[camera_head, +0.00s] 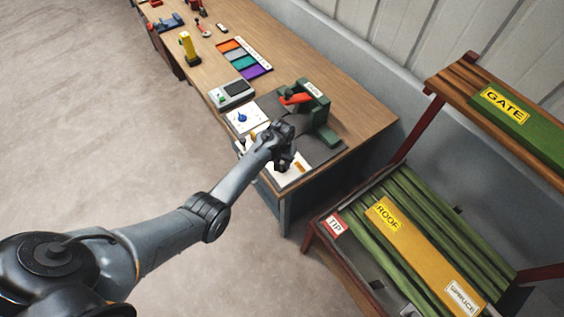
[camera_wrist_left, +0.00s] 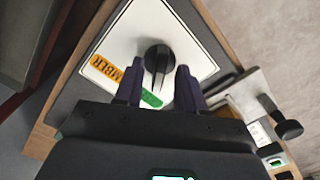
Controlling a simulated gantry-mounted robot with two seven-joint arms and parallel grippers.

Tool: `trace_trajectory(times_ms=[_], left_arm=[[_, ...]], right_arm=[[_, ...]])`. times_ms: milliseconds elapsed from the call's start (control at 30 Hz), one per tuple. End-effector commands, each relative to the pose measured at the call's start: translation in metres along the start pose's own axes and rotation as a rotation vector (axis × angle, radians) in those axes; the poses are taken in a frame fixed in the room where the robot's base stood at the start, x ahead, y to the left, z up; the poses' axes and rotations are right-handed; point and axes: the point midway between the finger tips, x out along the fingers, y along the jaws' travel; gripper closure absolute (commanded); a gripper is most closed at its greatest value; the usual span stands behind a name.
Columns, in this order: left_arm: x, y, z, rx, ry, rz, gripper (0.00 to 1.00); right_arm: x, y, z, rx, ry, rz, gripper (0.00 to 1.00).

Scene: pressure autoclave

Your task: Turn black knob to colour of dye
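The black knob (camera_wrist_left: 158,58) sits on a white plate (camera_wrist_left: 205,62) in the left wrist view. An orange AMBER label (camera_wrist_left: 106,67) and a green label (camera_wrist_left: 151,99) lie by the knob; the green one is partly hidden by my gripper. My left gripper (camera_wrist_left: 160,76) is open, one finger on each side of the knob's near part; contact cannot be told. In the head view my left gripper (camera_head: 284,160) is over the bench's near end and hides the knob. The plate (camera_head: 291,174) shows beside it. I cannot identify the dye. My right gripper is not in view.
A green press-like stand with a red lever (camera_head: 296,99) is behind my left gripper. A blue piece (camera_head: 242,118) sits on another white plate. Orange, grey, green and purple swatches (camera_head: 256,71) lie further along the bench. A timber rack (camera_head: 385,215) stands at right.

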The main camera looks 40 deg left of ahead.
Motion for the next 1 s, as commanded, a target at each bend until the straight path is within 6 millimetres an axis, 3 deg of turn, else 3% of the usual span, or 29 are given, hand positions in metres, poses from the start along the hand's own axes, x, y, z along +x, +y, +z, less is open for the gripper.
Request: trace_trajectory(times_ms=[267, 533, 1000], left_arm=[[0.0010, -0.0001, 0.0000, 0.000, 0.000, 0.000, 0.61], [0.0009, -0.0001, 0.0001, 0.000, 0.000, 0.000, 1.00], [-0.0004, -0.0006, 0.0002, 0.059, -0.002, -0.001, 1.00]], right_arm=[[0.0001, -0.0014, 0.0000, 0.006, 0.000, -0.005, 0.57], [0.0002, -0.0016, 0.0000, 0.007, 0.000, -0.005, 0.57], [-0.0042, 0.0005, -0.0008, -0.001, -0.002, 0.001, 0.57]])
